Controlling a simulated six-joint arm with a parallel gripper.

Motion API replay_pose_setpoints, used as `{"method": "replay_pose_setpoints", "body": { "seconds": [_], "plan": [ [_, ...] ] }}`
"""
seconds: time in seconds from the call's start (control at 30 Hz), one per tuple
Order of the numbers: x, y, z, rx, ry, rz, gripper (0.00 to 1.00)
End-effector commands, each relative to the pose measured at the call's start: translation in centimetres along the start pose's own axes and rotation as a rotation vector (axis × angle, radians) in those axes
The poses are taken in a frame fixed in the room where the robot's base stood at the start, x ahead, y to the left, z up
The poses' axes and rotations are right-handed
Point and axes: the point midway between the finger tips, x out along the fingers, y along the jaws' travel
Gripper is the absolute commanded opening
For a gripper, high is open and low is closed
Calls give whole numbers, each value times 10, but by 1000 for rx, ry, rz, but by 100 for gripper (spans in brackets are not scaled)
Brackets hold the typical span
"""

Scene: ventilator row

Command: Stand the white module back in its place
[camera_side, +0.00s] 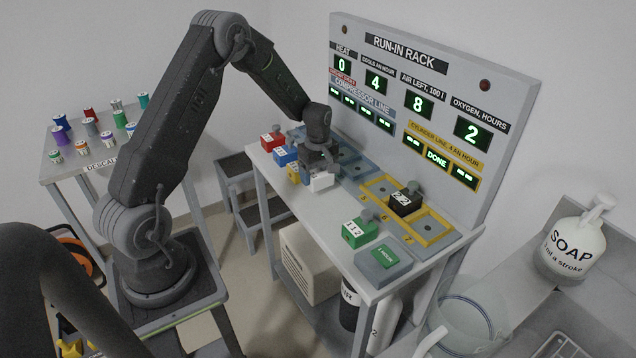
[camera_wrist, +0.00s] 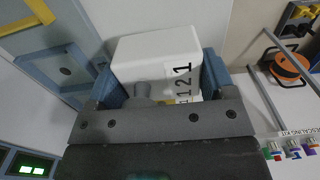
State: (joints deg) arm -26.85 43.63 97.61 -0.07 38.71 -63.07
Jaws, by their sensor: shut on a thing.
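The white module (camera_side: 321,182) is between the fingers of my gripper (camera_side: 318,168), over the table near its front edge. In the wrist view, the white module (camera_wrist: 155,60) fills the jaws (camera_wrist: 160,88); its top face, a grey knob and a dark number label show. My gripper is shut on it. Whether its underside touches the table cannot be told. Blue-framed bays (camera_side: 356,171) with round holes lie behind it on the table; part of that row is hidden by my gripper.
Red (camera_side: 272,139), blue (camera_side: 284,155) and yellow (camera_side: 293,174) modules stand close on the left. A black module (camera_side: 402,202) stands in the yellow-framed bays (camera_side: 436,229). A green module (camera_side: 357,233) and a green-topped block (camera_side: 385,257) are at the right front. The display panel (camera_side: 425,100) rises behind.

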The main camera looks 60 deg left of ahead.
Motion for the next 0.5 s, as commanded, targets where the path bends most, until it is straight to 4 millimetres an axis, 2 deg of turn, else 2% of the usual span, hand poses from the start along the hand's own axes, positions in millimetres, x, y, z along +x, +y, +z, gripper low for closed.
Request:
{"method": "replay_pose_setpoints", "body": {
  "seconds": [0.23, 0.5],
  "plan": [
    [33, 0, 0, -1, 0, -1, 43],
    [35, 0, -1, -1, 1, 1, 43]
  ]
}}
